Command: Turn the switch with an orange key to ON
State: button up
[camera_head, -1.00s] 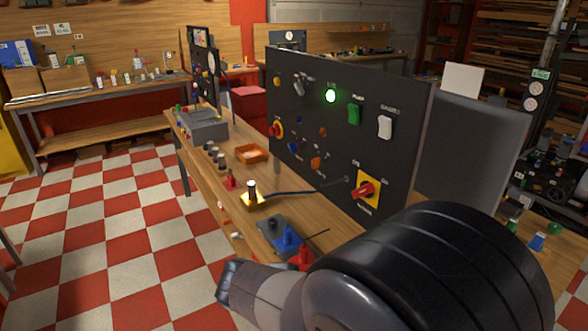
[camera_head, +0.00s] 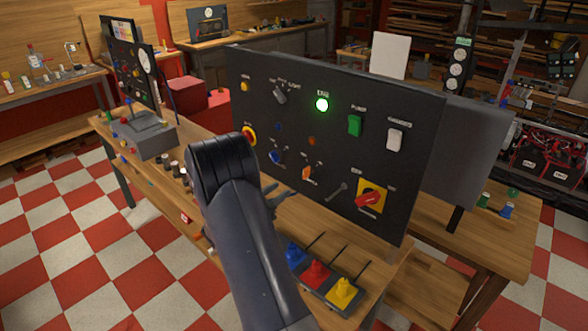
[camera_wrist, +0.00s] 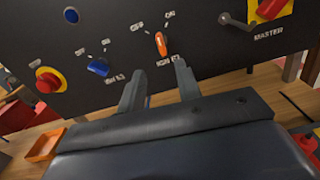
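The switch with the orange key (camera_head: 306,174) is on the lower middle of the black panel (camera_head: 370,85). In the wrist view the orange key (camera_wrist: 161,43) stands near upright, its top leaning slightly left, below the OFF and ON labels. I cannot tell for sure which label it points to. My gripper (camera_wrist: 158,67) is open and empty. Its two fingers point at the panel, just below the orange key and apart from it. In the head view my gripper (camera_head: 277,196) is partly hidden by my arm, left of and below the key.
A blue key switch (camera_wrist: 97,67) and a red knob on yellow (camera_wrist: 47,80) are left of the orange key. A red master switch (camera_head: 369,199) and a small lever (camera_head: 337,191) are right.

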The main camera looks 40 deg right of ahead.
aim_at(303, 174)
jog(key=d+p, duration=0.1)
jog(key=d, duration=0.2)
jog(key=d+p, duration=0.1)
jog(key=d, duration=0.2)
jog(key=d+p, duration=0.1)
jog(key=d, duration=0.2)
jog(key=shift+w+d+r, duration=0.1)
jog(key=shift+w+d, duration=0.05)
jog(key=shift+w, duration=0.2)
jog(key=shift+w+d+p, duration=0.1)
jog(key=shift+d+p, duration=0.2)
jog(key=shift+d, duration=0.45)
jog(key=shift+c, duration=0.2)
grip_shut()
